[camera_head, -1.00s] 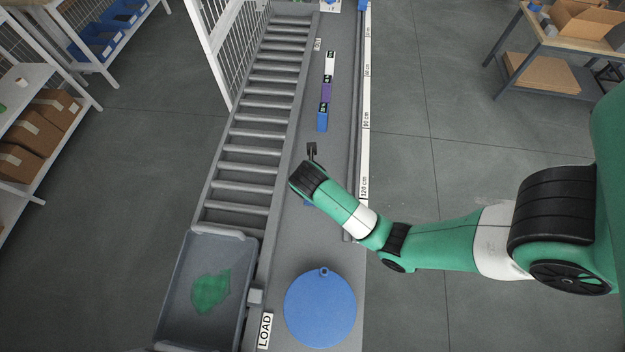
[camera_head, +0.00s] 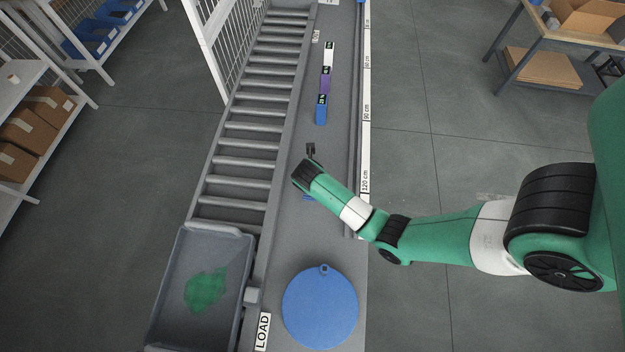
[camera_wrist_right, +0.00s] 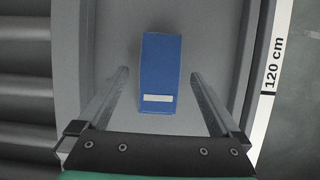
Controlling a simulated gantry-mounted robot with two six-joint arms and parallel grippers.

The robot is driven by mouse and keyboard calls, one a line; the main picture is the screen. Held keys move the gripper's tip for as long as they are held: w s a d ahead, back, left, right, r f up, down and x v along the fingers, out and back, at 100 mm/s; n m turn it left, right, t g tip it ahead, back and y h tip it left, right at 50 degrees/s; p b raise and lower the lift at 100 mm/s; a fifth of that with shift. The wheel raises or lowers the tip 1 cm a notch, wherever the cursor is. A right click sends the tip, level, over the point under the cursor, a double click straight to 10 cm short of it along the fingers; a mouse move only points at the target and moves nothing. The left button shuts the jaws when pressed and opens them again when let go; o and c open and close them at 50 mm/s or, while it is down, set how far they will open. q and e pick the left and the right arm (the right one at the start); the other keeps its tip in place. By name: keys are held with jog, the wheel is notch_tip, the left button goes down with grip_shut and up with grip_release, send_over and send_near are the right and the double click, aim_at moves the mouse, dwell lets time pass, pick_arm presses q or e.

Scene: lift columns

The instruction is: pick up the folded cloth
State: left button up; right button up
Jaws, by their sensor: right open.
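A blue folded-looking block with a white label (camera_wrist_right: 160,75) lies flat on the grey surface in the right wrist view. I cannot tell for sure that it is the folded cloth. My right gripper (camera_wrist_right: 158,76) is open, with one finger on each side of the block and gaps on both sides; nothing is held. In the head view the right gripper (camera_head: 311,150) is over the grey bench, and only a sliver of blue (camera_head: 309,198) shows beside the wrist. A crumpled green cloth-like patch (camera_head: 206,291) lies in a grey tray (camera_head: 243,262). My left gripper is not in view.
A row of white (camera_head: 328,54), purple (camera_head: 325,80) and blue (camera_head: 321,110) items lies farther along the bench. A blue disc (camera_head: 320,307) is at the near end. A roller conveyor (camera_head: 245,141) runs at left, and a scale strip (camera_head: 366,110) along the right edge.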

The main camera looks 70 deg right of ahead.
jog(key=shift+f, duration=0.2)
dwell(0.5)
jog(key=c, duration=1.4)
